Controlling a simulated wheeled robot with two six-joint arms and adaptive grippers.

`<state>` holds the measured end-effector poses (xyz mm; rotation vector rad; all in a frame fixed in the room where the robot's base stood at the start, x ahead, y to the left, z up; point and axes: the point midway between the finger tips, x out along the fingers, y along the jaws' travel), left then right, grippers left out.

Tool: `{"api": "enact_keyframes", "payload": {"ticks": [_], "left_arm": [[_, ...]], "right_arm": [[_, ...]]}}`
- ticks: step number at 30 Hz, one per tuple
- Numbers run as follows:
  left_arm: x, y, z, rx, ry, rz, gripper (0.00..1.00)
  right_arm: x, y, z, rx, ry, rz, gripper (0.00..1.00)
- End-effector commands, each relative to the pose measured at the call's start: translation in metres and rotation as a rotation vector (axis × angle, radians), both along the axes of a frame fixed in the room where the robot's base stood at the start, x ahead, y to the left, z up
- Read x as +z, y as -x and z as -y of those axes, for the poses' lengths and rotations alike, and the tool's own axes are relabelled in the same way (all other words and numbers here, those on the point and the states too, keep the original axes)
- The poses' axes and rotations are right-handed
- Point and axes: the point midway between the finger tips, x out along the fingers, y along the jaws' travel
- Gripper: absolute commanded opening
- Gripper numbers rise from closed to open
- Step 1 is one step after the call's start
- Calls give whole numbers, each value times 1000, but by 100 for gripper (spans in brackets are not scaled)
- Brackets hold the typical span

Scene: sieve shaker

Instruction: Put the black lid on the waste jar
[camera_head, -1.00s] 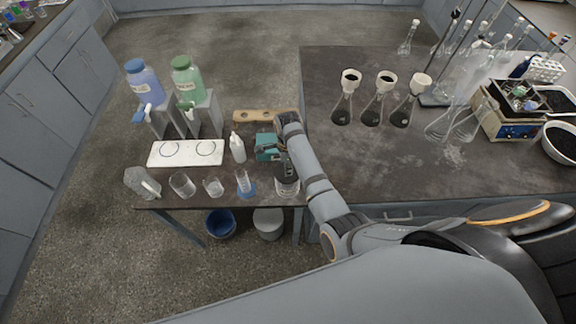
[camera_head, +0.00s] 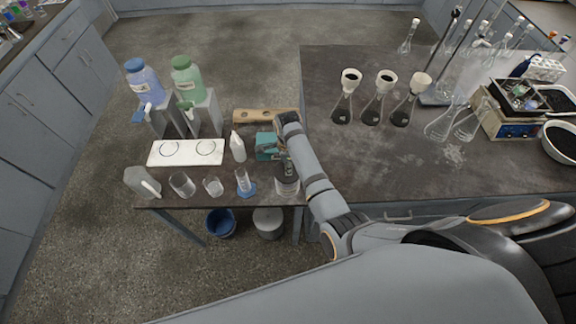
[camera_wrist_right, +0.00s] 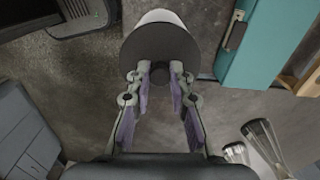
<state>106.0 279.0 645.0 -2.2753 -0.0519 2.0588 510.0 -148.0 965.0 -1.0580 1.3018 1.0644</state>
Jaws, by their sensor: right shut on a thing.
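The black lid (camera_wrist_right: 160,48) is a dark disc between and just beyond the fingertips of my right gripper (camera_wrist_right: 158,72) in the right wrist view. The fingers are shut on its small knob. In the head view my right gripper (camera_head: 284,157) is above the waste jar (camera_head: 288,187), a clear jar at the front right of the low table. The lid is at or just over the jar's mouth; I cannot tell whether it touches the rim. The jar's pale wall (camera_wrist_right: 160,16) shows past the lid's far edge. My left gripper is not in view.
A teal box (camera_head: 266,146) stands just behind the jar. A blue-based cylinder (camera_head: 244,183), beakers (camera_head: 213,187) and a white squeeze bottle (camera_head: 238,147) stand to its left. The higher dark bench (camera_head: 340,160) with flasks is close on the right.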

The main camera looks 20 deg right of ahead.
Motion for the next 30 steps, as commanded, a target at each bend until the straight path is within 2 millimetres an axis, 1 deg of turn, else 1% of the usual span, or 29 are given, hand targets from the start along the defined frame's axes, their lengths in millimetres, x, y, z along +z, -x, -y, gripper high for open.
{"api": "enact_keyframes", "payload": {"ticks": [5, 6, 12, 21, 30], "left_arm": [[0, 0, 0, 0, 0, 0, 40], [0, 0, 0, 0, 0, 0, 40], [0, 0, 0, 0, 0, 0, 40], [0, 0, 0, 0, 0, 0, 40], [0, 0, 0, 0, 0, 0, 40]], "right_arm": [[0, 0, 0, 0, 0, 1, 0], [0, 0, 0, 0, 0, 1, 22], [0, 0, 0, 0, 0, 1, 47], [1, 0, 0, 0, 0, 1, 47], [21, 0, 0, 0, -1, 1, 47]]}}
